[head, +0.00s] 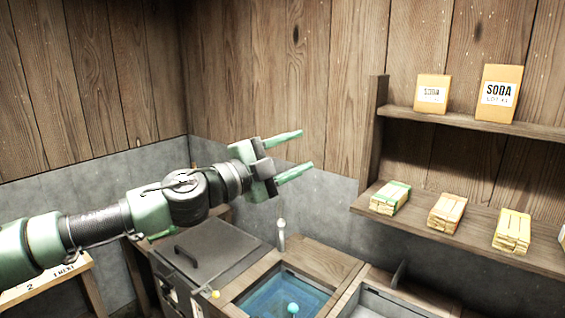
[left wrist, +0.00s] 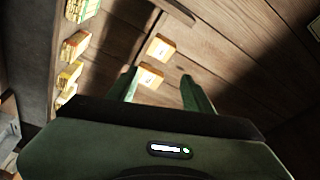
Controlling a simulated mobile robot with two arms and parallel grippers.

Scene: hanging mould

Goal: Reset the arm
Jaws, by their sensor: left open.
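My left arm (head: 95,225) reaches in from the left in the head view, raised above the counter. My left gripper (head: 305,149) is open and empty, its two green fingers pointing right and apart. In the left wrist view, the two green fingers of the left gripper (left wrist: 160,85) also stand apart with nothing gripped between them. Soda boxes (left wrist: 150,76) on the shelf show beyond the fingers there. My right gripper is in neither view.
Below the gripper are a grey lidded box (head: 210,252) and a wooden-framed basin of blue liquid (head: 268,300). At right, shelves (head: 480,238) hold bundled packets (head: 447,212) and two soda boxes (head: 499,93). A wooden stand (head: 90,285) is at lower left. The air around the gripper is clear.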

